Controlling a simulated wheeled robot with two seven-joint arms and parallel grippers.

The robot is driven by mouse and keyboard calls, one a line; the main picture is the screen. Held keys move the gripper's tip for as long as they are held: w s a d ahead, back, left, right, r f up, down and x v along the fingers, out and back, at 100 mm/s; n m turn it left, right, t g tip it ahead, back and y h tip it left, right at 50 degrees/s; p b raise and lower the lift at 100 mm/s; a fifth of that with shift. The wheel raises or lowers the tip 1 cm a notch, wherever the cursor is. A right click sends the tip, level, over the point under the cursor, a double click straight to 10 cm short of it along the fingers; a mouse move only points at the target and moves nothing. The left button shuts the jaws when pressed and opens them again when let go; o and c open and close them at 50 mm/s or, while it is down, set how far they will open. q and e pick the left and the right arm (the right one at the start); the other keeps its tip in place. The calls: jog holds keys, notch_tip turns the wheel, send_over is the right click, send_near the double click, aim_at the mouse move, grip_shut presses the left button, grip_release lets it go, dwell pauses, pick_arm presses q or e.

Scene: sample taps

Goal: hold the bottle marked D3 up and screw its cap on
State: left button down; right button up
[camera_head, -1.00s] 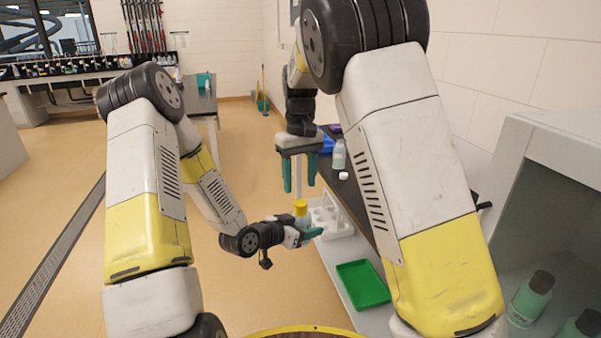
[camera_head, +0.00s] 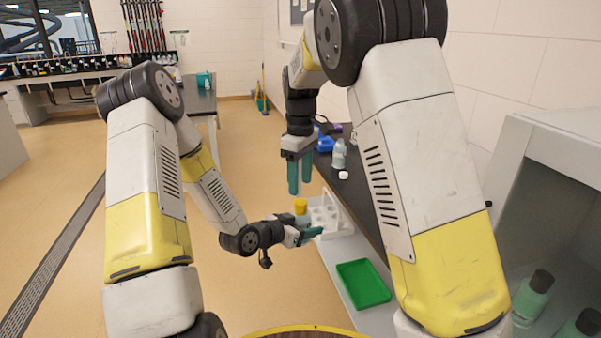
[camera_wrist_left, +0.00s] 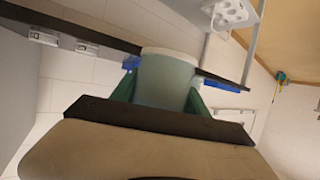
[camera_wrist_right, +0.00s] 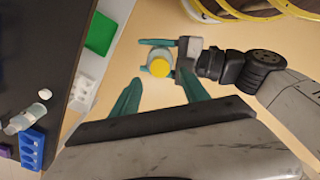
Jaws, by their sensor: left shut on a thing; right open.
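My left gripper (camera_head: 308,236) is shut on a bottle (camera_head: 301,218) and holds it upright off the bench. A yellow cap (camera_head: 300,205) sits at the bottle's top; I cannot tell how tight it is. No D3 mark is legible. In the left wrist view the grey-green bottle (camera_wrist_left: 165,78) is between the green fingers. My right gripper (camera_head: 300,192) is open and empty, fingers pointing down, above the capped bottle. In the right wrist view the yellow cap (camera_wrist_right: 160,67) shows beyond and between its fingers (camera_wrist_right: 158,92), apart from them.
A white rack (camera_head: 344,228) and a green tray (camera_head: 363,283) are right of the held bottle. On the dark bench are another bottle (camera_head: 339,154), a loose white cap (camera_head: 343,175) and a blue rack (camera_wrist_right: 33,147). Green bottles (camera_head: 532,299) stand at the lower right. Open floor lies left.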

aim_at(300, 201)
notch_tip(300, 201, down, 6)
jog(key=shift+r, duration=0.1)
dwell(0.4)
grip_shut()
jog(key=m, duration=0.5)
jog(key=shift+m, duration=0.4)
jog(key=m, duration=0.5)
jog(key=shift+m, duration=0.4)
jog(key=shift+o, duration=0.7)
grip_release()
notch_tip(300, 201, up, 12)
